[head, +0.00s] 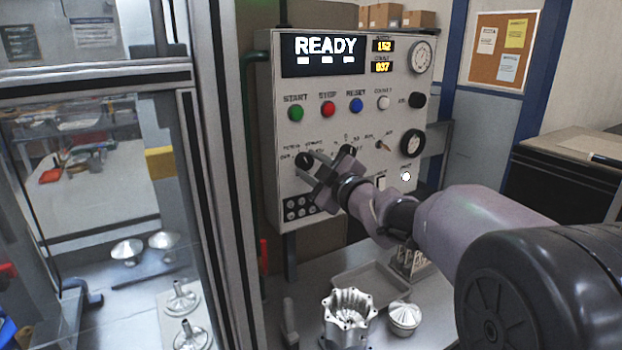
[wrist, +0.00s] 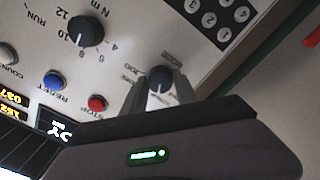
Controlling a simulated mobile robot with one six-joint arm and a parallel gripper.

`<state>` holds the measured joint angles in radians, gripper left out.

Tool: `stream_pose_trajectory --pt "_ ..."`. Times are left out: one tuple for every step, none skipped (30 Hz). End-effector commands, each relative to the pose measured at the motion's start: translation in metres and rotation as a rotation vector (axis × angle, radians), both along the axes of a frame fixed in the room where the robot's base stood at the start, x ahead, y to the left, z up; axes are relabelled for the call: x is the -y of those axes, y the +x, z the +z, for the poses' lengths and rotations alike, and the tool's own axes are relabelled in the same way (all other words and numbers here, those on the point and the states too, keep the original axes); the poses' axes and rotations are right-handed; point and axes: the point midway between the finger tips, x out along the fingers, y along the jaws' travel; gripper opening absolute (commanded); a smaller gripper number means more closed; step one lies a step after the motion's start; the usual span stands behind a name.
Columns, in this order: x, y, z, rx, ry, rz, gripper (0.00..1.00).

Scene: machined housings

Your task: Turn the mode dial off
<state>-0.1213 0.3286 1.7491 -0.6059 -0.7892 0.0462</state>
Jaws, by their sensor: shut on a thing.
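The mode dial (wrist: 161,78) is a small dark round knob on the grey control panel. In the wrist view it sits between my two fingertips, and my gripper (wrist: 160,86) is shut on it. Small labels are printed around the dial; one looks like "JOG", the others are too blurred or partly covered to read. A pale mark shows at the dial's lower side, between the fingers. In the head view my gripper (head: 306,165) reaches the panel's lower left, at the dial (head: 303,159), which is partly hidden by the fingers.
Beside the mode dial is a larger dial with an N m scale (wrist: 85,30). A keypad (head: 299,208) lies below, with green, red and blue (head: 356,105) buttons above. The screen (head: 322,54) reads READY. A tray (head: 372,276) and metal parts (head: 348,312) stand on the table below.

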Motion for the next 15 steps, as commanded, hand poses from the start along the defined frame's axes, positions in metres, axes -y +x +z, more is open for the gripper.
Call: stream_pose_trajectory --pt "0.0001 0.0001 -0.0037 0.024 -0.032 0.000 0.00" --pt "0.0002 0.0001 -0.0037 0.039 -0.056 -0.001 0.00" --pt "0.0001 0.0002 -0.0035 0.060 -0.087 0.000 0.00" --pt "0.0002 0.0002 -0.0035 0.077 -0.111 0.000 0.00" --pt "0.0001 0.0002 -0.0035 0.092 -0.134 0.000 0.00" --pt "0.0002 0.0002 -0.0036 0.113 -0.166 -0.001 0.00" --pt "0.0003 0.0003 -0.0033 0.128 -0.189 -0.001 0.00" --pt "0.0003 0.0003 -0.0029 0.144 -0.213 -0.001 0.00" --pt "0.0002 0.0002 -0.0025 0.166 -0.244 0.000 0.00" --pt "0.0003 0.0002 -0.0023 0.181 -0.265 -0.001 0.00" --pt "0.0003 0.0002 -0.0022 0.196 -0.288 0.000 0.00" --pt "0.0003 0.0002 -0.0022 0.214 -0.316 -0.001 0.00" --pt "0.0004 0.0003 -0.0022 0.228 -0.336 -0.001 0.00" --pt "0.0005 0.0003 -0.0019 0.242 -0.357 -0.001 0.00" --pt "0.0004 0.0004 -0.0015 0.260 -0.383 0.000 0.00"
